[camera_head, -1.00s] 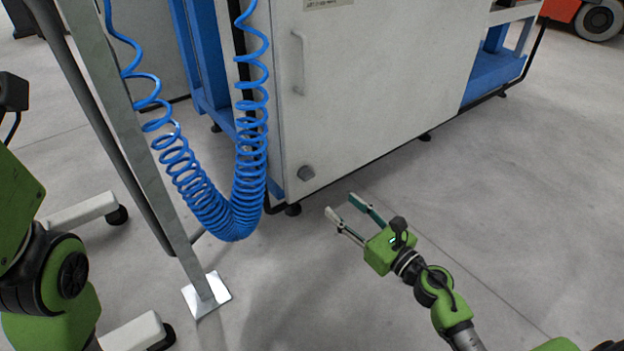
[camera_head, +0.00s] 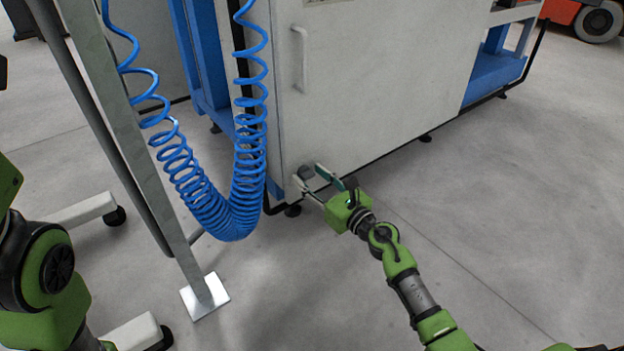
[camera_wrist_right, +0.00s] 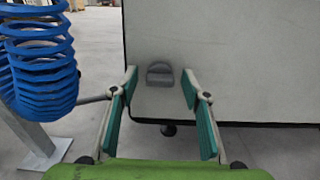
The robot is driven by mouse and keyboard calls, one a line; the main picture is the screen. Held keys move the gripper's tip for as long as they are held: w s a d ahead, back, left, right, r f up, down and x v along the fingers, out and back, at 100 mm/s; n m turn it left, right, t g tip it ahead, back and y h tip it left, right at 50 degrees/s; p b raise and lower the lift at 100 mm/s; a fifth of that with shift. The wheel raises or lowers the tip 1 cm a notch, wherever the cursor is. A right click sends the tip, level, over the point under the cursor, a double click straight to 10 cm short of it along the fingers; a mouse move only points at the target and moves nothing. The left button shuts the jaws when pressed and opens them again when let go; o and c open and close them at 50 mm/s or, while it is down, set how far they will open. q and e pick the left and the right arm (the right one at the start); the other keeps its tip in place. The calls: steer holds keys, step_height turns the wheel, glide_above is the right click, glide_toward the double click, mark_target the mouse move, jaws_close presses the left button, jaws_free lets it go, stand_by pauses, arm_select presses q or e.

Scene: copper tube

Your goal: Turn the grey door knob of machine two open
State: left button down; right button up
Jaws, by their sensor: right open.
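The grey door knob (camera_head: 306,172) sits low on the white machine door (camera_head: 370,90), near its left edge. In the right wrist view the knob (camera_wrist_right: 160,74) shows between and beyond my two open fingers, with its flat grip bar lying level. My right gripper (camera_head: 308,176) is open, its fingertips close to the knob in the head view. In the right wrist view the right gripper (camera_wrist_right: 160,82) has nothing between its pads; I cannot tell whether a finger touches the knob. My left gripper is out of view; only part of my left arm shows at the left.
A blue coiled hose (camera_head: 225,215) hangs left of the door and also shows in the right wrist view (camera_wrist_right: 40,60). A grey post (camera_head: 140,150) with a metal foot plate (camera_head: 205,297) stands further left. A door handle (camera_head: 299,58) is above the knob.

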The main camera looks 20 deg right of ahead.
steer(key=c, duration=1.1)
